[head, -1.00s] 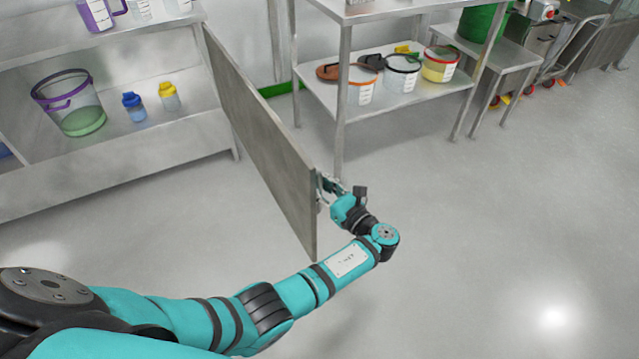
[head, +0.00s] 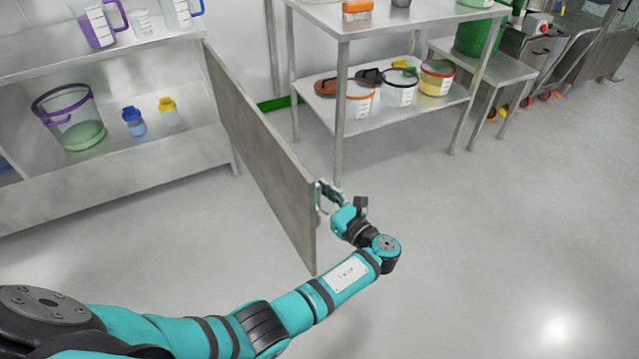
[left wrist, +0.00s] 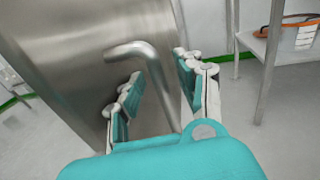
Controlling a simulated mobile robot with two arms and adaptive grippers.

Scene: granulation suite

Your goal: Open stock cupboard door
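The stock cupboard door (head: 262,150) is a grey metal panel, swung wide out from the right end of the cupboard (head: 110,180). Its shelves are exposed. My left gripper (head: 326,197) is at the door's outer end, on the face turned away from the head camera. In the left wrist view the bent metal door handle (left wrist: 134,49) stands out from the door face. Its bar runs down between the two fingers of my left gripper (left wrist: 160,85). The fingers look spread, with gaps beside the bar. My right gripper is not in view.
A purple-rimmed bucket (head: 75,117), a blue-capped bottle (head: 134,121) and a yellow-capped bottle (head: 169,111) stand inside the cupboard. A metal rack (head: 345,32) with tubs stands close beyond the door. The floor (head: 500,230) at right is clear.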

